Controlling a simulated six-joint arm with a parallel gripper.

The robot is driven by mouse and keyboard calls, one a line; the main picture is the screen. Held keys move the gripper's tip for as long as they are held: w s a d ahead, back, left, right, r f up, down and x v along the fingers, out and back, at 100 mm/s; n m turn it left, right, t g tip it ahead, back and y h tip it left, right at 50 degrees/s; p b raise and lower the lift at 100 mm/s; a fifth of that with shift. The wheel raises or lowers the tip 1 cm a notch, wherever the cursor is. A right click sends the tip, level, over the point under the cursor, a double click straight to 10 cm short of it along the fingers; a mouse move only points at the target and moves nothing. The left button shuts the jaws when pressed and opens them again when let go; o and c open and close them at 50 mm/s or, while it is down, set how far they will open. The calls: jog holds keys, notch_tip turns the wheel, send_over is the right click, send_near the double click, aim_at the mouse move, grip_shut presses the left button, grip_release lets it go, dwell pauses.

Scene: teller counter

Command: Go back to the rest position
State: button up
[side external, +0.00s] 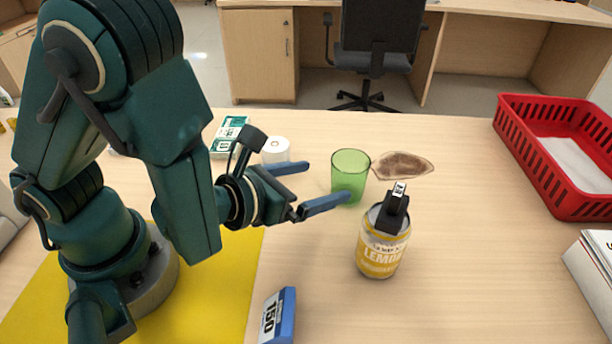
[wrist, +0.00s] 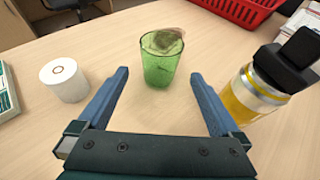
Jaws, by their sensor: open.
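My gripper (side external: 315,187) is open and empty above the counter, with its two blue fingers apart. In the wrist view, the gripper (wrist: 160,88) points toward a green translucent cup (wrist: 158,72), which stands upright beyond the fingertips. In the side view the cup (side external: 349,178) stands close to the fingers; whether they touch it is hard to tell there, but the wrist view shows a gap. A lemon can (side external: 382,250) with a black object (side external: 394,208) on top stands to the right of the gripper.
A white paper roll (side external: 275,150) and a green-white box (side external: 229,136) stand behind the gripper. A brown stain-like patch (side external: 402,165) lies beyond the cup. A red basket (side external: 560,180) is at right, a blue box (side external: 279,315) in front. The counter's front middle is clear.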

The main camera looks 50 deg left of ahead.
jog(key=s+a+r+n+g+y, duration=0.2)
jog(key=s+a+n+g+y, duration=0.25)
jog(key=a+n, duration=0.45)
jog(key=s+a+r+n+g+y, duration=0.3)
jog(key=s+a+n+y, duration=0.15)
jog(key=a+n, duration=0.5)
jog(key=s+d+r+n+h, duration=0.2)
jog(key=d+n+h, duration=0.2)
jog(key=d+n, duration=0.2)
jog(key=s+d+r+n+h, duration=0.2)
jog(key=d+n+h, duration=0.2)
jog(key=n, duration=0.7)
jog(key=shift+d+g+h, duration=0.3)
jog(key=shift+d+g, duration=0.05)
jog(key=shift+d, duration=0.7)
jog(key=shift+r, duration=0.1)
